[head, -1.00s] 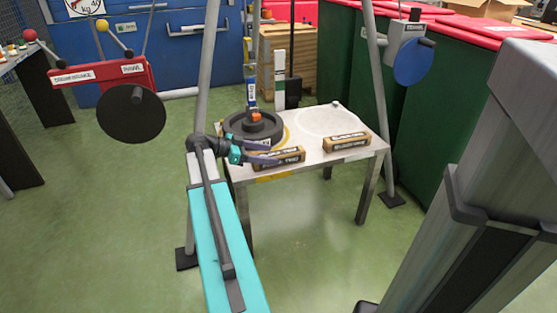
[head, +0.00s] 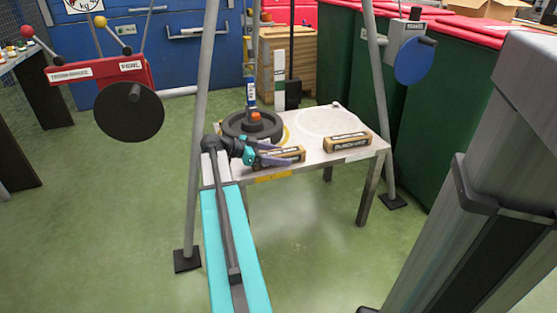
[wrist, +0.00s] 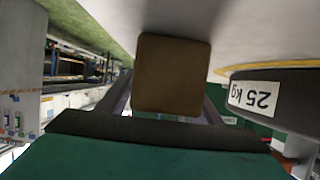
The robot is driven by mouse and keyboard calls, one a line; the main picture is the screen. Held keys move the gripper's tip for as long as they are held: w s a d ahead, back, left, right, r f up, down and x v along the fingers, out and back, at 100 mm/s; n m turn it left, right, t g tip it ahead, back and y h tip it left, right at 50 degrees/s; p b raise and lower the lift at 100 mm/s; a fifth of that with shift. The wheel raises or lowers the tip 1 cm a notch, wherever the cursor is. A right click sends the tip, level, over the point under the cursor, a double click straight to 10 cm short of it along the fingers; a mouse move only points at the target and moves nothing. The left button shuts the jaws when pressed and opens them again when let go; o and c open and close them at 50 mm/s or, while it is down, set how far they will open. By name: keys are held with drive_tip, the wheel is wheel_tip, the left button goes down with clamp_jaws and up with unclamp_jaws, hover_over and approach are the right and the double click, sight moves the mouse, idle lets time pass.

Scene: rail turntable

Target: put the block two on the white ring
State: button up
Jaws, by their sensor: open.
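Block two (head: 292,154) is a long brown block with a dark label, lying near the front edge of the white table (head: 313,160). My gripper (head: 277,153) is open, low over the table, with its fingers along both sides of this block; I cannot tell whether they touch it. The near finger covers part of its label. In the wrist view the block's brown end (wrist: 172,75) sits between the fingers. The white ring (head: 328,121) is a thin outline on the tabletop toward the back right, with nothing inside it.
A similar block (head: 347,142) lies to the right, in front of the white ring. A black round weight (head: 235,127), marked 25 kg in the wrist view (wrist: 255,95), stands on a yellow ring at the left. Grey poles (head: 377,90) rise beside the table.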

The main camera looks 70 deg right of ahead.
sight(279, 152)
idle(0.3)
drive_tip(key=c, duration=1.5)
drive_tip(key=shift+o, duration=0.2)
drive_tip(key=shift+r, duration=0.15)
drive_tip(key=shift+r+p, duration=0.95)
drive_tip(key=shift+r, duration=0.7)
drive_tip(key=s+a+r+p, duration=0.1)
drive_tip(key=s+a+p, duration=0.1)
drive_tip(key=a, duration=0.4)
drive_tip(key=s+a+p, duration=0.2)
drive_tip(key=a+p, duration=0.1)
drive_tip(key=a, duration=0.3)
drive_tip(key=shift+s+a+r+p, duration=0.25)
drive_tip(key=shift+a+r+p, duration=0.05)
drive_tip(key=shift+a+r, duration=0.05)
drive_tip(key=p, duration=0.5)
drive_tip(key=shift+a+p, duration=0.35)
drive_tip(key=shift+a, duration=0.05)
drive_tip(key=p, duration=0.2)
drive_tip(key=a+p, duration=0.1)
drive_tip(key=p, duration=0.1)
drive_tip(key=shift+s+r+p, duration=0.1)
drive_tip(key=shift+s+p, duration=0.2)
drive_tip(key=shift+p, duration=0.1)
